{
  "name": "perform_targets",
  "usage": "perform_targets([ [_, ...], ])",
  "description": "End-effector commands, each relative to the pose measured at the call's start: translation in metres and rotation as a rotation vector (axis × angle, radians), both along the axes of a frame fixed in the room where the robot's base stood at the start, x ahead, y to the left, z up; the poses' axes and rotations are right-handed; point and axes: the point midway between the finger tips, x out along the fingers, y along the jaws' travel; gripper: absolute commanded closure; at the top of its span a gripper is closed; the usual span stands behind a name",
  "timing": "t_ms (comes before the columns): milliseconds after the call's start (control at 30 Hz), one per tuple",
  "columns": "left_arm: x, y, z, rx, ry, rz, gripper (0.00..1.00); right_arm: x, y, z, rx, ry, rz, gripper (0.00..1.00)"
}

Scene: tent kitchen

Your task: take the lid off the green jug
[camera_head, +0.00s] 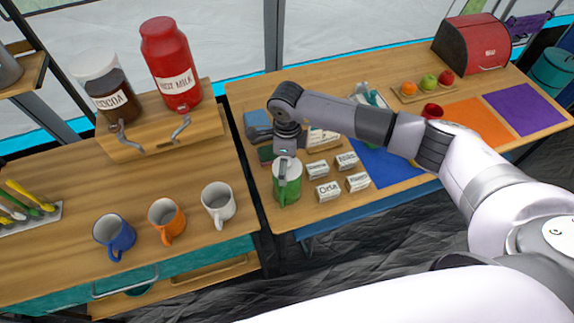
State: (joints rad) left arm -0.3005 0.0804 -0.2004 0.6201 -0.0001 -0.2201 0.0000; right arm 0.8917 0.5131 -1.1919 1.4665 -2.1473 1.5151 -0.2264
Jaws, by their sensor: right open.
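The green jug (288,188) stands upright near the left front corner of the right-hand table. My right gripper (287,154) points down directly over the top of the jug. It is open, with its fingers at the height of the jug's top. The gripper covers part of the jug's top, so the lid is hard to make out, and I cannot tell whether the fingers touch it. My left gripper is not in view.
Several small labelled blocks (328,191) lie right of the jug. A blue mat (380,166), fruit tray (424,93) and red bread box (471,46) lie beyond. Blue, orange and white mugs (218,204) stand on the left table (60,258), across a narrow gap.

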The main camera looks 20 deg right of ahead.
Motion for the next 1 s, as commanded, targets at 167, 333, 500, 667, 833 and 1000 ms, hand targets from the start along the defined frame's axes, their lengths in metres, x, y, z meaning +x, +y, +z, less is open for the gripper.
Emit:
perform_targets([
  [167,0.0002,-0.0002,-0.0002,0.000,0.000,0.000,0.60,0.0001,0.0000,0.0003,0.000,0.000,0.000,0.18],
  [333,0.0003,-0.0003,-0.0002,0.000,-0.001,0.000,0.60,0.0001,-0.0002,0.0004,0.000,0.000,-0.001,0.29],
  [500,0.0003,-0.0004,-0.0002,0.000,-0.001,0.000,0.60,0.0001,-0.0002,0.0005,0.000,0.000,-0.001,0.40],
  [667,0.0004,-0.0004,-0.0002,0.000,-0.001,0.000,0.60,0.0001,-0.0003,0.0005,0.000,0.000,-0.001,0.51],
  [833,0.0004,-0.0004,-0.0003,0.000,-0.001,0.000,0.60,-0.0002,-0.0004,0.0000,-0.001,0.000,-0.001,0.62],
  [1000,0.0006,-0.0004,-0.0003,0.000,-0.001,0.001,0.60,-0.0007,-0.0004,-0.0008,-0.001,0.002,-0.001,0.64],
])
